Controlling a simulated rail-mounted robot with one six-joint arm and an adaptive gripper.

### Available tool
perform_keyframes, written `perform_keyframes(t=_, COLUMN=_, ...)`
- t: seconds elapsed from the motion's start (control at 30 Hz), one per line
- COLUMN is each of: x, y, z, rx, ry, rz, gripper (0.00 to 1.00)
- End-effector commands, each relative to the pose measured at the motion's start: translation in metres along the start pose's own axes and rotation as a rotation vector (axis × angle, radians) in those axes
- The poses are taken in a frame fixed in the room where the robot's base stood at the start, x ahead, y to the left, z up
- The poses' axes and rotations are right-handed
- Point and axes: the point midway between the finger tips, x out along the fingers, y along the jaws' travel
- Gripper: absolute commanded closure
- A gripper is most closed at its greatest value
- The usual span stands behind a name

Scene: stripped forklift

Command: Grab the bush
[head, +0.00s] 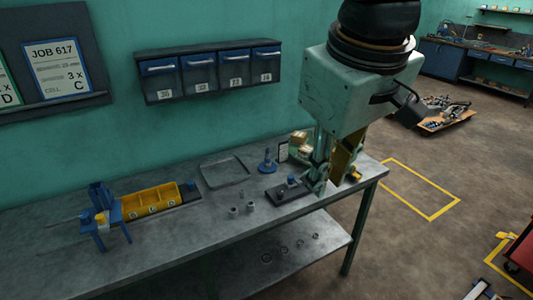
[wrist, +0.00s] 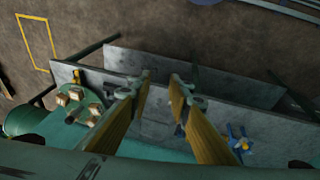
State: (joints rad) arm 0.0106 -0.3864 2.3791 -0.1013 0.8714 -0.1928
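Two small grey hollow cylinders that look like bushes stand upright on the bench: one bush (head: 234,212) and, just right of it, another bush (head: 250,207). I cannot tell which one is meant. My gripper (head: 328,184) hangs over the right end of the bench, to the right of both bushes and apart from them. In the wrist view my gripper (wrist: 160,82) has its two yellow-brown fingers spread apart, with nothing held between them. I cannot make out the bushes in the wrist view.
A blue post (head: 267,161) and a shallow tray (head: 241,178) stand behind the bushes. A yellow bin row (head: 151,199) and blue fixture (head: 101,218) are at left. Several rings lie on the lower shelf (head: 285,272).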

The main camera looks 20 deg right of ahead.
Motion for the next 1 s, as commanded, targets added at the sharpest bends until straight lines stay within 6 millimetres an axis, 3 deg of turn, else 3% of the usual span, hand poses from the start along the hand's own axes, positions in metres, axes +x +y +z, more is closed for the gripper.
perform_keyframes(t=0.47, x=0.016, y=0.038, z=-0.066, rx=-0.189, ry=-0.063, rz=0.036, gripper=0.82)
perform_keyframes(t=1.0, x=0.051, y=0.079, z=-0.135, rx=-0.407, ry=-0.137, rz=0.061, gripper=0.82)
